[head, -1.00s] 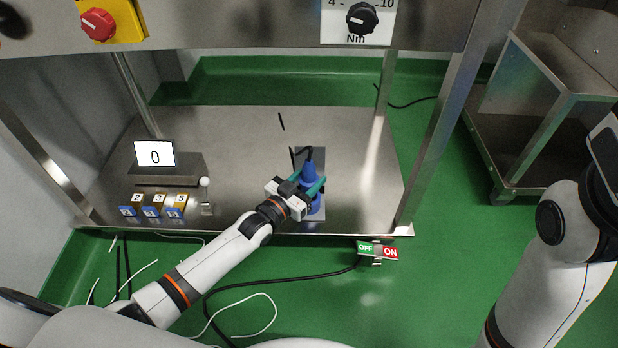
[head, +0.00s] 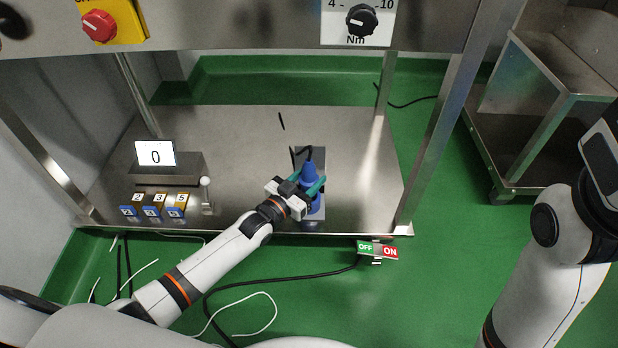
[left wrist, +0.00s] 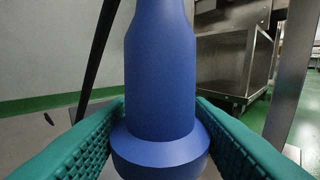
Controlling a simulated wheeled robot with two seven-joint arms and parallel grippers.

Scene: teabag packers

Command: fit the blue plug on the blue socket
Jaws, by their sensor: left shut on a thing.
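The blue plug (head: 309,176) stands about upright over a grey plate (head: 318,158) on the steel table, with a black cable at its top. My left gripper (head: 312,188) is shut on it, with a green finger on either side. In the left wrist view the blue plug (left wrist: 160,90) fills the middle between the green textured fingers (left wrist: 160,135). More blue shows just below the gripper, where the blue socket (head: 316,208) appears to be. I cannot tell whether plug and socket are fully joined.
The steel table (head: 230,135) is mostly clear. A display reading 0 (head: 155,154), several numbered blocks (head: 155,205) and a small lever (head: 206,190) stand at its left. An OFF/ON switch (head: 377,250) is at the front edge. A steel post (head: 440,130) rises at the right.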

